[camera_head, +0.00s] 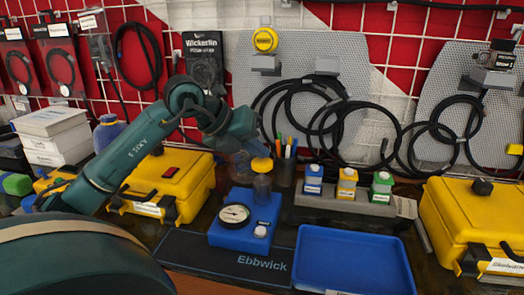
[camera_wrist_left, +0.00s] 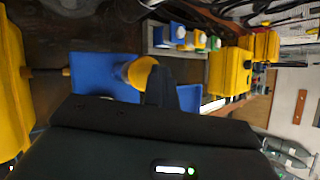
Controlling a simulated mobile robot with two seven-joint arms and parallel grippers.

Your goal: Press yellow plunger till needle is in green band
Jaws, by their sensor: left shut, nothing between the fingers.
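The blue regulator block (camera_head: 245,236) stands on a dark "Ebbwick" mat. It carries a round white-faced gauge (camera_head: 235,216) and a clear cylinder topped by the yellow plunger (camera_head: 261,165). The needle and green band are too small to read. My left gripper (camera_head: 260,151) is shut and empty, its fingers close above the plunger; I cannot tell whether they touch it. In the left wrist view the yellow plunger (camera_wrist_left: 141,73) shows right beside the dark fingers (camera_wrist_left: 158,76), with the blue block (camera_wrist_left: 98,75) beyond. My right gripper is out of view.
A blue tray (camera_head: 352,262) lies right of the block. Behind are a pen cup (camera_head: 285,170) and a grey rack (camera_head: 345,201) with small blue, yellow and green bottles. Yellow cases stand left (camera_head: 170,185) and right (camera_head: 470,220). Black cables hang on the back wall.

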